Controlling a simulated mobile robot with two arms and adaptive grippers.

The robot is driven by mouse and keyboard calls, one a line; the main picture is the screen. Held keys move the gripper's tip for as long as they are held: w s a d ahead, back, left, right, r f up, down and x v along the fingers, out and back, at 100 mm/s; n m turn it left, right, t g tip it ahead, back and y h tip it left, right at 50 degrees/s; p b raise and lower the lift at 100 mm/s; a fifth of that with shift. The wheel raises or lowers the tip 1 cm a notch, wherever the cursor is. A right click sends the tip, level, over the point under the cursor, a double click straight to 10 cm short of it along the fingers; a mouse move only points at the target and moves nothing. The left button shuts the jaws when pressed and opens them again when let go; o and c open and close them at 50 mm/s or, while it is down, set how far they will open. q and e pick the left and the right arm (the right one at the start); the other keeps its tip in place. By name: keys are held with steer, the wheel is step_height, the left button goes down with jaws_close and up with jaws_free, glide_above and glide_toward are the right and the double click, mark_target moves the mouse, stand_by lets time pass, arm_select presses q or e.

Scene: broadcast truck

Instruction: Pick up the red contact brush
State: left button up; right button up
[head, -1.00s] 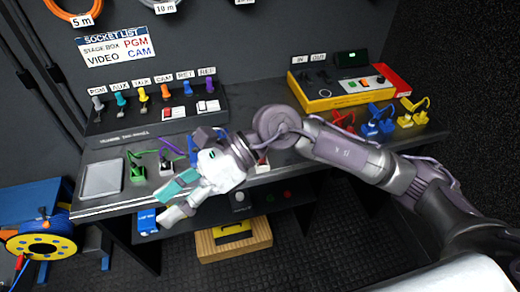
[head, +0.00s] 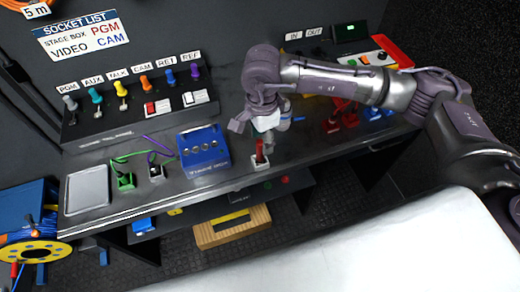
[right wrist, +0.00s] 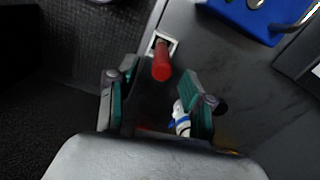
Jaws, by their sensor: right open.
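The red contact brush (head: 260,149) stands upright in a small pale square holder (head: 261,163) near the front edge of the bench. In the right wrist view the red brush (right wrist: 161,62) points toward the camera, its holder (right wrist: 165,41) just beyond. My right gripper (head: 268,137) is at the brush in the head view, partly hidden by its own wrist. In the right wrist view its two green-padded fingers (right wrist: 160,80) are spread apart, with the brush between and slightly beyond their tips. No contact shows. My left gripper is not in view.
A blue box (head: 204,152) stands left of the brush. A small white and blue item (right wrist: 181,120) lies near the right finger in the wrist view. Green and purple cabled plugs, a grey tray (head: 88,190) and a switch panel (head: 140,112) are further left.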

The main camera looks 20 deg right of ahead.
mark_target(260, 152)
steer(key=shift+s+a+f+p, duration=0.15)
steer(key=shift+f+p, duration=0.3)
steer(key=shift+f, duration=0.5)
step_height(260, 152, down, 4)
steer(key=shift+a+r+p, duration=0.15)
steer(key=shift+r+p, duration=0.05)
steer(key=shift+p, duration=0.4)
steer(key=shift+f, duration=0.25)
steer(key=c, duration=0.9)
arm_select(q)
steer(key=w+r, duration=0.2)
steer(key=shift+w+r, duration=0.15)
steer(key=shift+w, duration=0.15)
arm_select(e)
jaws_close()
